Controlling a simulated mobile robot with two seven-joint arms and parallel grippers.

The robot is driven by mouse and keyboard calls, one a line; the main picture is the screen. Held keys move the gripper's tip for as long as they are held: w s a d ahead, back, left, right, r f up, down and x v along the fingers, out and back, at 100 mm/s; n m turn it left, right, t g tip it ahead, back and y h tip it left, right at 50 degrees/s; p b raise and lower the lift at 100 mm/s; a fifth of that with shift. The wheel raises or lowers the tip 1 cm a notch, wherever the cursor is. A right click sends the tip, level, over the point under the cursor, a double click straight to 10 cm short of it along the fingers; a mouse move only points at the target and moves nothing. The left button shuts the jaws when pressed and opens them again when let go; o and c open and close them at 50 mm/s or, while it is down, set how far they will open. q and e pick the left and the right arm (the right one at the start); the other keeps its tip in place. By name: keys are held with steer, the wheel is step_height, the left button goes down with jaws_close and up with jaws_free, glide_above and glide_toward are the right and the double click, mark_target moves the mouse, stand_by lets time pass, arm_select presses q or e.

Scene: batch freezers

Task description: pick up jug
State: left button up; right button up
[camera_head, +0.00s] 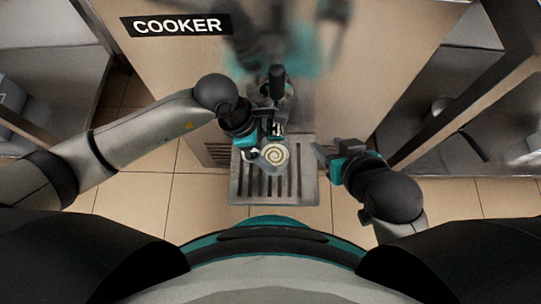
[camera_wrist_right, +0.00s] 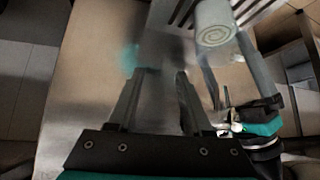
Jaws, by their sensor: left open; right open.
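The jug (camera_head: 274,154) shows from above as a small round vessel with a cream spiral at its top, over the slotted metal tray (camera_head: 236,192). In the right wrist view the jug (camera_wrist_right: 214,24) is a pale grey cylinder at the top. My left gripper (camera_head: 266,150) is open right at the jug, its fingers reaching to the jug's sides; whether they touch it I cannot tell. My right gripper (camera_head: 322,154) is open and empty, to the right of the jug and apart from it. Its fingers also show in the right wrist view (camera_wrist_right: 160,78).
The cooker (camera_head: 170,70), a large beige cabinet with a label, stands behind the tray. A dark-handled spout (camera_head: 277,82) is just behind the jug. Steel counters stand at left (camera_head: 50,80) and right (camera_head: 425,125). Tiled floor lies open on both sides of the tray.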

arm_select(q)
steer(key=shift+d+f+b, duration=0.2)
steer(key=shift+f+b, duration=0.15)
steer(key=shift+f, duration=0.25)
arm_select(e)
steer(key=shift+w+a+t+y, duration=0.25)
steer(key=shift+w+a+t, duration=0.1)
steer(key=shift+a, duration=0.2)
steer(key=shift+w+a+t+y, duration=0.25)
steer(key=shift+a+t, duration=0.1)
steer(key=shift+a, duration=0.15)
arm_select(q)
jaws_close()
